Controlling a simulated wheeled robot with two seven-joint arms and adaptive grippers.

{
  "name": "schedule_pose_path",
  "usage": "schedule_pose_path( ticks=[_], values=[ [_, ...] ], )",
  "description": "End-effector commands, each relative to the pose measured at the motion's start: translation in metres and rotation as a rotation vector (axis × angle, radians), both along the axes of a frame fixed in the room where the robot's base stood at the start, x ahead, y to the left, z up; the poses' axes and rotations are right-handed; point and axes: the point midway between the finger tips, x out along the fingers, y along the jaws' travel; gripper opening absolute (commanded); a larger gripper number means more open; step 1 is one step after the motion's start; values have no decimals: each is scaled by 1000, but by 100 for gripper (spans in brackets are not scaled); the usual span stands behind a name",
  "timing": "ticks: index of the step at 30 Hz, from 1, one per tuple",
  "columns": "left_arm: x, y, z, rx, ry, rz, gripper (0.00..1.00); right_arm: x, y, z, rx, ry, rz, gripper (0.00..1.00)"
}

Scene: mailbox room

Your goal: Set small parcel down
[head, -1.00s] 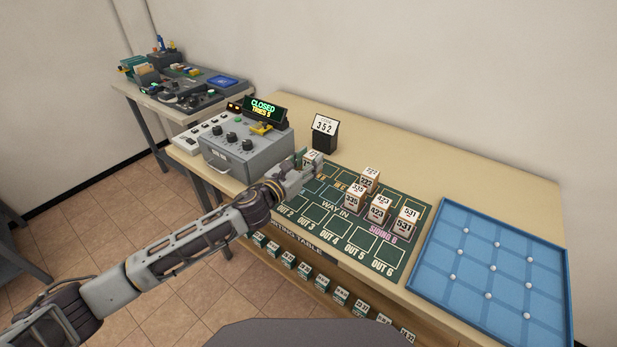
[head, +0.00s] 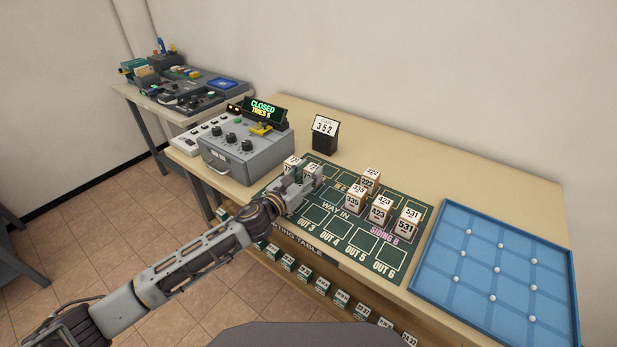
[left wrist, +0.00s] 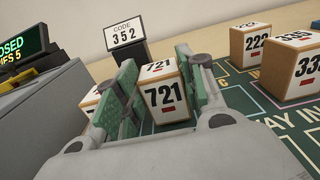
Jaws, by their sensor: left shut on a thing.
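My left gripper (head: 302,180) is shut on a small white-and-tan parcel (left wrist: 163,95) marked 721, with its green-padded fingers (left wrist: 160,88) on either side of the parcel. In the head view this parcel (head: 313,169) is upright over the left end of the dark green sorting mat (head: 330,228). Its base is hidden, so I cannot tell whether it touches the mat. A second parcel (head: 291,163) stands just to its left, and in the left wrist view that neighbour (left wrist: 87,100) is partly covered by a finger. My right gripper is not in view.
Parcels marked 222 (head: 370,180), 335 (head: 355,199), 423 (head: 379,210) and 531 (head: 408,221) stand on the mat to the right. A grey control box (head: 243,153) reads CLOSED. A code sign (head: 325,133) shows 352. A blue tray (head: 470,305) lies at right. The OUT squares look empty.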

Motion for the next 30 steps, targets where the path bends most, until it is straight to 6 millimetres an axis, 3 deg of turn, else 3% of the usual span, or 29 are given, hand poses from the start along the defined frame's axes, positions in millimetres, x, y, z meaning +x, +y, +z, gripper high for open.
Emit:
schedule_pose_path(
  ticks=[6, 17, 18, 22, 30],
  values=[
    [0, 0, -5, 0, -1, 0, 14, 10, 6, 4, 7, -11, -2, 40],
    [0, 0, -8, 0, 0, 0, 14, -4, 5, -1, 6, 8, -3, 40],
    [0, 0, -8, 0, 1, 0, 42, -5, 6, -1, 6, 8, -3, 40],
    [0, 0, -8, 1, 1, 0, 59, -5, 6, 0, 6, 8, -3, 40],
    [0, 0, -8, 0, 0, 0, 61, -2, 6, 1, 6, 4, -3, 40]
  ],
)
